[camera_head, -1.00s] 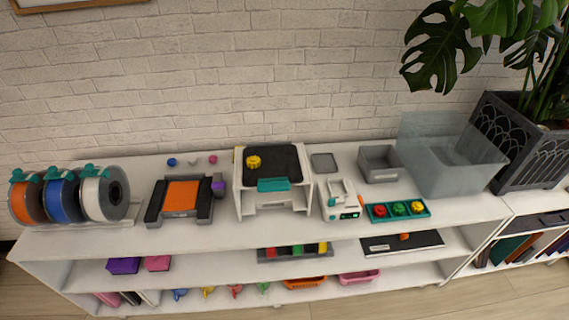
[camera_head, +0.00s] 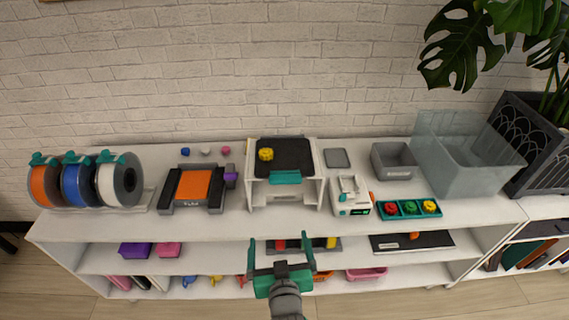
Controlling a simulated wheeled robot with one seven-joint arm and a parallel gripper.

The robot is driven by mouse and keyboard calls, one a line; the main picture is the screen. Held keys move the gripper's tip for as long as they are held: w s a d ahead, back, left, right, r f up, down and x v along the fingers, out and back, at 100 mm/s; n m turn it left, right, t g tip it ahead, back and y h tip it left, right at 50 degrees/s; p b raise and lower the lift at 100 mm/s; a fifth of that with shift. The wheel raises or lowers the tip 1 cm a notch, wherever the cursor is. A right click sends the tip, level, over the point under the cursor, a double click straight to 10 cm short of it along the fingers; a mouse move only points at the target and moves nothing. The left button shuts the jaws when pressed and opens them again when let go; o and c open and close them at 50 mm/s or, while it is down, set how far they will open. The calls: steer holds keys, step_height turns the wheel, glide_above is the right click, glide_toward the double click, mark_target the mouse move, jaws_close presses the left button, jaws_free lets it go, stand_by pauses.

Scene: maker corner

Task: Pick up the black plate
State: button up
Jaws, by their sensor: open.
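A black plate (camera_head: 294,160) lies flat on top of a white stand (camera_head: 314,192) in the middle of the top shelf. A yellow knobbed piece (camera_head: 266,154) sits on its left part, and a teal block (camera_head: 286,177) is at its front edge. Another flat black panel (camera_head: 436,239) lies on the middle shelf at right, with a small orange piece on it. My gripper (camera_head: 281,243) is teal and dark, open and empty. It shows in front of the shelves, below the stand in the picture, apart from the plate.
An orange-topped device (camera_head: 194,187) and filament spools (camera_head: 108,183) stand to the left. A small white device (camera_head: 352,196), a teal tray (camera_head: 409,209) of coloured pieces, a grey bin (camera_head: 393,160) and a clear box (camera_head: 458,165) stand to the right. A brick wall is behind.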

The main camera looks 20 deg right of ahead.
steer(key=m, duration=0.1)
glide_toward(285, 178)
steer(key=s+r, duration=0.1)
steer(key=s, duration=0.1)
steer(key=shift+g+h, duration=0.3)
steer(key=shift+g, duration=0.1)
steer(key=x, duration=0.7)
steer(key=a+x, duration=0.1)
steer(key=x, duration=0.2)
steer(key=shift+w+d, duration=0.1)
steer(key=shift+w, duration=0.45)
steer(key=c, duration=1.1)
